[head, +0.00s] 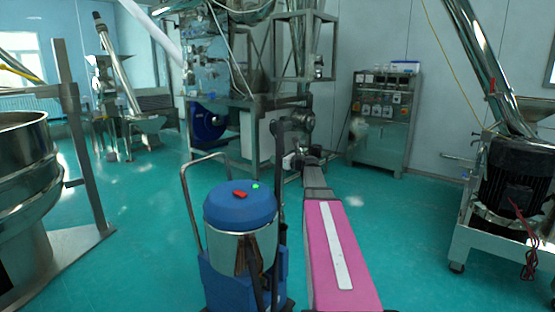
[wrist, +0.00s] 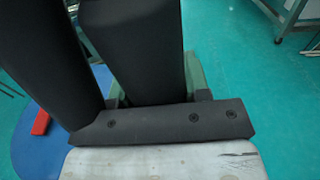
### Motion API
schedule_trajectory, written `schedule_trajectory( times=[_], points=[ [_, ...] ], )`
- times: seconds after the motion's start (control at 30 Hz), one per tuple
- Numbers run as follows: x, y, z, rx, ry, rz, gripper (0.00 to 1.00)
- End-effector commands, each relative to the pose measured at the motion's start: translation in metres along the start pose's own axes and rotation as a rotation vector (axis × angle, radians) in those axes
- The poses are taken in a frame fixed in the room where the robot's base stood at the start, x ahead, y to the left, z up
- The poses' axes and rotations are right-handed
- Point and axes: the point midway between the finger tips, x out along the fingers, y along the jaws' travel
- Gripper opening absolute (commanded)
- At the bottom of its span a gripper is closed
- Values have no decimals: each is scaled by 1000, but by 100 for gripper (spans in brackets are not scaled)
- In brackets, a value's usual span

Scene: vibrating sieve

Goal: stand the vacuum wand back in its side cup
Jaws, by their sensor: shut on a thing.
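The vacuum has a blue lid (head: 240,204) and a shiny metal drum, and stands on the floor left of my arm in the head view. Its lid also shows at the left of the wrist view (wrist: 28,148). The dark vacuum wand (head: 279,195) stands nearly upright at the vacuum's right side, beside the lid. My gripper (head: 289,161) is shut on the wand's upper part. In the wrist view, large dark shapes fill the upper left, and I cannot clearly separate finger from wand. The side cup and the wand's lower end are not clearly visible.
A metal push handle (head: 186,195) rises at the vacuum's left. A large round sieve (head: 25,165) stands at far left. A frame with a motor (head: 512,175) stands at right, and a control cabinet (head: 383,120) at the back. Green floor (head: 415,225) is clear right of my arm.

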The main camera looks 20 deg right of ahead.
Motion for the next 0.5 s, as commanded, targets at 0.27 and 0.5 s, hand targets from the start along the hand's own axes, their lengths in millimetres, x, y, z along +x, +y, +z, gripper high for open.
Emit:
schedule_trajectory(
  times=[0.27,0.5],
  points=[
    [0,0,0,1,-1,0,19],
    [0,0,-7,0,0,0,19]
  ],
)
